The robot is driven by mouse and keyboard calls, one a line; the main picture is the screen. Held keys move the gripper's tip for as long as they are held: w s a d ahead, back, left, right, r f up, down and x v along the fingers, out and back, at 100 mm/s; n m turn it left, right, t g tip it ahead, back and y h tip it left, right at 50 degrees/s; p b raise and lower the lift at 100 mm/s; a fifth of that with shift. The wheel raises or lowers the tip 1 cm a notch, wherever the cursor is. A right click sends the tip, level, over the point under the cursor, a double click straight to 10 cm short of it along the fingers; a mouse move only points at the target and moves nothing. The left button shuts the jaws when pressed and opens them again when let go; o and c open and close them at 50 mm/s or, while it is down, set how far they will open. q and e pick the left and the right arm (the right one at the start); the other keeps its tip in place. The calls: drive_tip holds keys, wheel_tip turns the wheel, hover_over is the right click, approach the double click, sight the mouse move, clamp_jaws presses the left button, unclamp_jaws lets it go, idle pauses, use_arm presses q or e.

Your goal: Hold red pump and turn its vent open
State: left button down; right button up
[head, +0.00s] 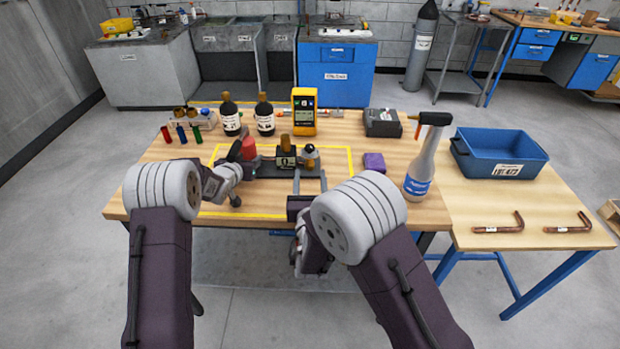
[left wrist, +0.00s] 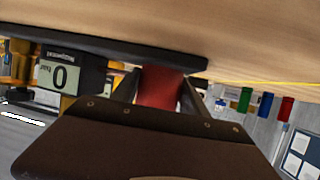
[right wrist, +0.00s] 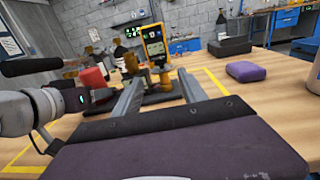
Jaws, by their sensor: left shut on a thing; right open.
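The red pump (head: 263,147) stands on a dark base inside the yellow-taped area; its red body also shows in the left wrist view (left wrist: 160,88) and the right wrist view (right wrist: 93,78). My left gripper (head: 240,158) is shut on the red pump from the left, its fingers on both sides of the body. A dark gauge block (head: 286,160) with a brass top stands right of the pump; its display reads 0 in the left wrist view (left wrist: 58,75). Beside it is a black-and-silver knob (head: 310,152), possibly the vent. My right gripper (head: 310,182) is open and empty, in front of it.
A yellow meter (head: 304,112), two dark bottles and a black box (head: 382,122) are behind. A blue bin (head: 500,155) and copper tubes (head: 500,226) lie at far right.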

sight(310, 144)
drive_tip(key=w, duration=1.6)
drive_tip(key=shift+w+a, duration=0.1)
drive_tip(key=shift+w, duration=0.05)
